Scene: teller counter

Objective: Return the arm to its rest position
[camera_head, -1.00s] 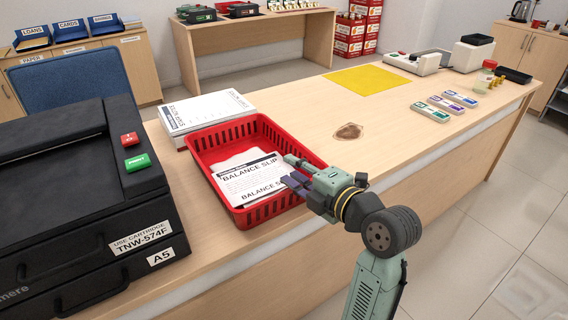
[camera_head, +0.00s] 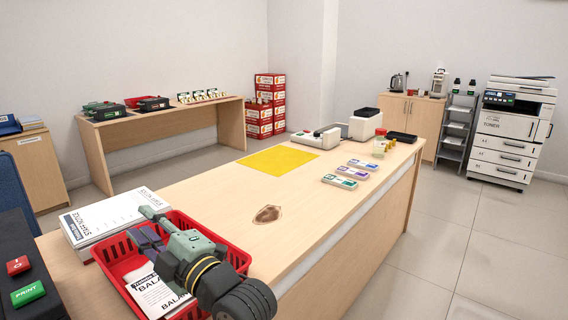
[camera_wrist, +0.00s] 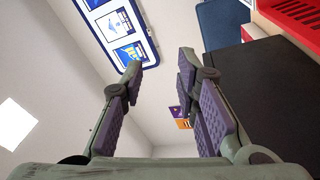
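My gripper (camera_head: 150,228) is above the red basket (camera_head: 235,256) on the counter's near left part. In the wrist view my gripper (camera_wrist: 162,75) has its two purple-padded fingers spread wide apart with nothing between them. The wrist view looks past the fingers to the wall and a framed board (camera_wrist: 112,25). The arm hides part of the basket and of the white balance slip (camera_head: 152,292) in it.
A yellow mat (camera_head: 278,160), several small boxes (camera_head: 340,181) and a white machine (camera_head: 364,124) are farther along the counter. The middle counter is mostly clear.

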